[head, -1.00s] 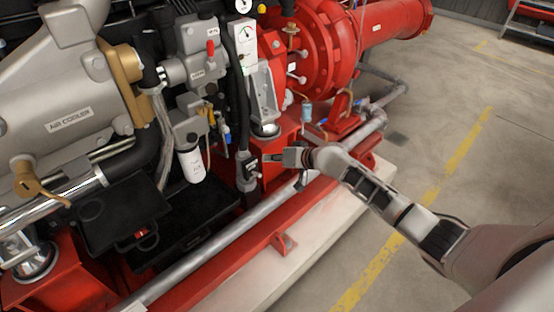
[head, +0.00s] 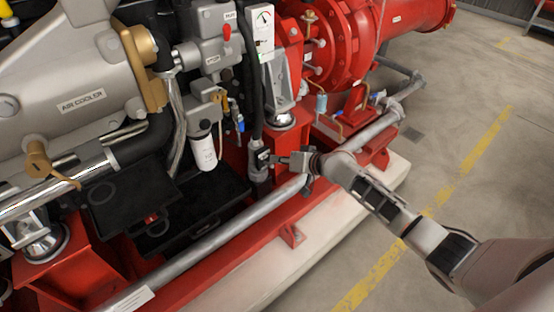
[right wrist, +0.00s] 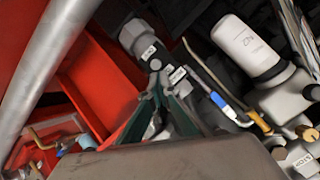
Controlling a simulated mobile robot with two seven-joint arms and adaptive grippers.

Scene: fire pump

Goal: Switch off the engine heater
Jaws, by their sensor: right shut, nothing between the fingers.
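The engine heater looks to be the grey cylindrical unit with a small black switch box (head: 262,158) on its side, low on the engine beside the red frame. In the right wrist view its grey end and labelled dark body (right wrist: 150,52) lie just beyond my fingertips. My right gripper (head: 276,160) is shut and empty, its tip pointing left at the black box, very close to it. I cannot tell whether it touches. In the right wrist view the fingertips (right wrist: 157,84) overlap the labelled part. The switch's position is too small to tell. My left gripper is not in view.
A grey pipe (head: 225,240) runs along the red base below my right gripper. A white filter (head: 204,152), a blue-handled valve (head: 240,123) and a black hose (head: 250,75) are close to the heater. Open concrete floor (head: 480,220) lies to the right.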

